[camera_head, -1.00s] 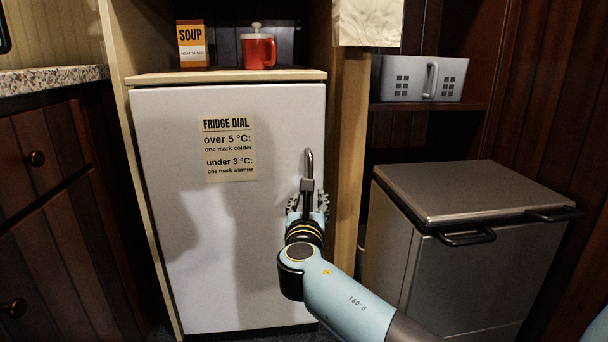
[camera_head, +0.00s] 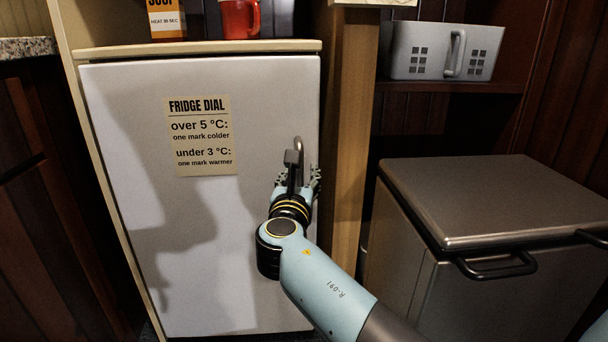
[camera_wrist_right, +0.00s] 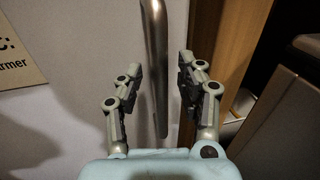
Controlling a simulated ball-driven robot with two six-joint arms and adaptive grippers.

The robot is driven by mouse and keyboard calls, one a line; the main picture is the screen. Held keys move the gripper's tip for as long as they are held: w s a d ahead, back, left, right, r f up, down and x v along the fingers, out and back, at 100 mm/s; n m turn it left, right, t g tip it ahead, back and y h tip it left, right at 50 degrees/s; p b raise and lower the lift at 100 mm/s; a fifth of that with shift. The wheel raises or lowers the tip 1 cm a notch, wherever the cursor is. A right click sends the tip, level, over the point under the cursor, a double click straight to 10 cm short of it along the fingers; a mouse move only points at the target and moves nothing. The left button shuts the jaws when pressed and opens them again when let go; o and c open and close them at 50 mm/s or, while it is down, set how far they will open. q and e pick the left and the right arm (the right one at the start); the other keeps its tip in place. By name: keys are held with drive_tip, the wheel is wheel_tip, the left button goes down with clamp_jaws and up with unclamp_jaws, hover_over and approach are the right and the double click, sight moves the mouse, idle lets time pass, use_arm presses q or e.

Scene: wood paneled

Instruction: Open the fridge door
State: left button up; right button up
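The fridge door (camera_head: 130,220) is white and looks closed in its wooden surround. Its upright metal bar handle (camera_head: 299,146) is near the door's right edge. My right gripper (camera_head: 297,180) is at the lower part of the handle, largely hidden behind its own wrist. In the right wrist view the handle (camera_wrist_right: 155,45) runs between the two fingers of the gripper (camera_wrist_right: 160,78). The fingers are spread, one on each side, with gaps to the bar. My left gripper is in neither view.
A fridge dial note (camera_head: 203,136) is on the door. A soup box (camera_head: 167,22) and a red mug (camera_head: 240,18) stand on top. A wooden post (camera_head: 347,150) and a grey lidded chest (camera_head: 480,200) are to the right. Dark drawers (camera_head: 40,210) are at left.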

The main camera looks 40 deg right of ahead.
drive_tip(key=shift+r, duration=0.1)
drive_tip(key=shift+c, duration=0.2)
clamp_jaws()
idle(0.5)
